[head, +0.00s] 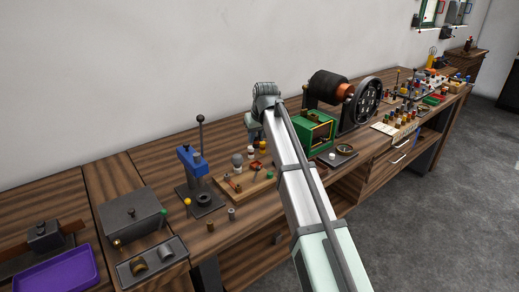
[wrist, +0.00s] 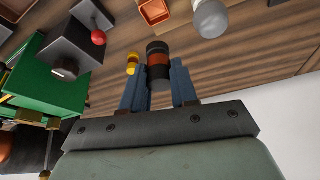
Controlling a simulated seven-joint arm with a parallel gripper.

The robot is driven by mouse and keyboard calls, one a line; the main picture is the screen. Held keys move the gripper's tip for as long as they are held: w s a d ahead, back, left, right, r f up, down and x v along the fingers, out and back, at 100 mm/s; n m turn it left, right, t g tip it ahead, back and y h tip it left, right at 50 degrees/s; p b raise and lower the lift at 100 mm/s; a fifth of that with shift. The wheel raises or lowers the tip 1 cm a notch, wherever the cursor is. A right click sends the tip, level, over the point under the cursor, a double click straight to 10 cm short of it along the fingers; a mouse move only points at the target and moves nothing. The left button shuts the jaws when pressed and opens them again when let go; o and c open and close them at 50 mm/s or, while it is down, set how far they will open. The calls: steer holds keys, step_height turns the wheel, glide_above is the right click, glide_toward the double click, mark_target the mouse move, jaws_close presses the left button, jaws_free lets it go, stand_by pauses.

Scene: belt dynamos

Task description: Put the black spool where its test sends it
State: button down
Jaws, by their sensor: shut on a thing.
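A spool with black ends and a copper-brown winding, the black spool (wrist: 158,65), stands out between the blue fingers of my gripper (wrist: 160,88) in the wrist view. My gripper is shut on it, with a finger on each side. The spool seems to be held above the wooden bench, but I cannot tell how high. In the head view my arm reaches over the middle of the bench; the fingers and the held spool cannot be made out there.
A yellow-ended spool (wrist: 132,63) stands close by. A grey block with a red ball (wrist: 98,37), a copper-coloured tray (wrist: 155,12), a pale cylinder (wrist: 211,18) and a green case (wrist: 50,85) are around it. A blue press (head: 193,160) and purple tray (head: 55,273) stand left.

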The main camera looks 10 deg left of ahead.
steer(key=s+d+m, duration=0.2)
steer(key=d, duration=1.3)
steer(key=shift+s+a+f+n, duration=0.1)
steer(key=shift+s+f+n, duration=0.35)
steer(key=shift+f, duration=1.4)
steer(key=shift+s+a+f+n, duration=0.15)
steer(key=shift+s+f, duration=0.35)
steer(key=shift+f, duration=1.3)
steer(key=shift+s+d+f+n, duration=0.1)
steer(key=shift+s+f+n, duration=0.35)
steer(key=shift+f, duration=1.4)
steer(key=shift+f, duration=0.15)
steer(key=c, duration=0.9)
jaws_free()
steer(key=shift+o, duration=0.2)
steer(key=v, duration=1.2)
